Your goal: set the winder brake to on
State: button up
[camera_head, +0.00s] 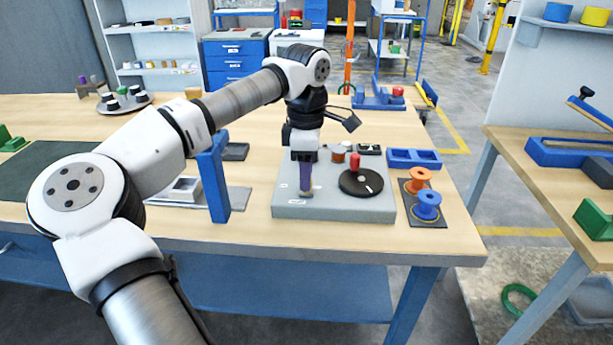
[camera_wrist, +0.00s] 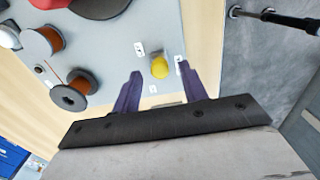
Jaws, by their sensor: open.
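The winder is a grey box (camera_head: 290,208) on the wooden bench, with a black disc (camera_head: 361,183) and a red handle (camera_head: 355,161) on its top. In the wrist view a small yellow knob (camera_wrist: 160,67) stands on the grey top, with small white labels around it. I take it for the brake; its setting cannot be read. My gripper (camera_head: 306,192) points down over the left part of the winder. In the wrist view its purple fingers are open, one on each side of the knob, with gaps between. My gripper hides the knob in the head view.
A blue upright post (camera_head: 213,180) stands left of the winder. An orange spool (camera_head: 418,178) and a blue spool (camera_head: 427,203) stand on a dark mat to the right. A blue tray (camera_head: 413,158) lies behind them. Copper-wound spools (camera_wrist: 73,92) show in the wrist view.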

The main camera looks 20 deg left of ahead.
jog(key=shift+f, duration=1.05)
grip_shut()
